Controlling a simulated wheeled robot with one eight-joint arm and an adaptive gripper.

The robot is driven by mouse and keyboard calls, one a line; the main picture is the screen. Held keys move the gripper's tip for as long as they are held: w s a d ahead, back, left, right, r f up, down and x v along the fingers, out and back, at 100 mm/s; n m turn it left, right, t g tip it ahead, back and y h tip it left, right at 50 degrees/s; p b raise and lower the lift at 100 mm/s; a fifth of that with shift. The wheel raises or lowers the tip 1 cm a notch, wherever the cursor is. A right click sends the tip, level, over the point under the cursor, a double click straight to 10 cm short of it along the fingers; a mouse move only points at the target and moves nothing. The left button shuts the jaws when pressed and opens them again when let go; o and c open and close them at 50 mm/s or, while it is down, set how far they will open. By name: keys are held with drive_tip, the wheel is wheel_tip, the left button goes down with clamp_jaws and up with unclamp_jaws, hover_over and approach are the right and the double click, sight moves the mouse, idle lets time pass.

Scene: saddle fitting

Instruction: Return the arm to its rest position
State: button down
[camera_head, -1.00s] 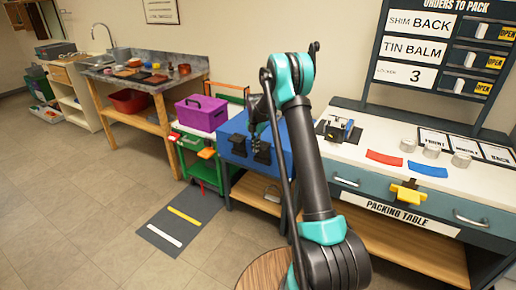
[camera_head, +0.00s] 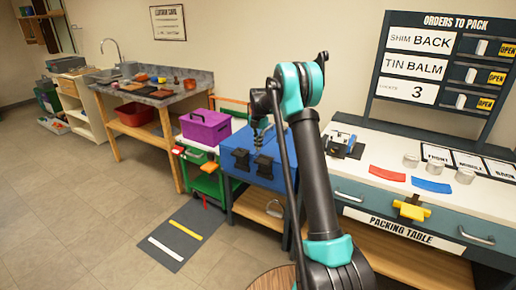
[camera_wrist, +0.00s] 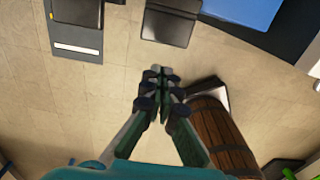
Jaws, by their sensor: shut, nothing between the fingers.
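My arm rises through the middle of the head view, bent at a teal elbow joint. My gripper (camera_head: 258,138) hangs behind the upper link, in front of the blue case in that view, and is partly hidden by my arm. In the wrist view my gripper (camera_wrist: 160,72) points down over the tiled floor, with its fingertips together and nothing between them.
The blue case (camera_head: 238,158), purple toolbox (camera_head: 206,127) and packing table (camera_head: 360,196) stand beyond my arm. A wooden barrel (camera_wrist: 222,138) is right of my gripper in the wrist view. A striped floor mat (camera_head: 187,221) lies left; the floor there is clear.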

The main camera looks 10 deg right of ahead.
drive_tip(key=s+d+r+m+t, duration=0.1)
drive_tip(key=s+d+r+m, duration=0.2)
drive_tip(key=s+m, duration=0.6)
drive_tip(key=s+d+r+m+t, duration=0.1)
drive_tip(key=s+d+r+m, duration=0.3)
drive_tip(key=s, duration=1)
drive_tip(key=s+f+m+t, duration=0.1)
drive_tip(key=s+f+m, duration=0.3)
drive_tip(key=s+m, duration=0.4)
drive_tip(key=s+f+m+t, duration=0.1)
drive_tip(key=s+f+m, duration=0.3)
drive_tip(key=s, duration=1.3)
drive_tip(key=m, duration=0.3)
drive_tip(key=shift+d+m, duration=0.3)
drive_tip(key=shift+m, duration=0.1)
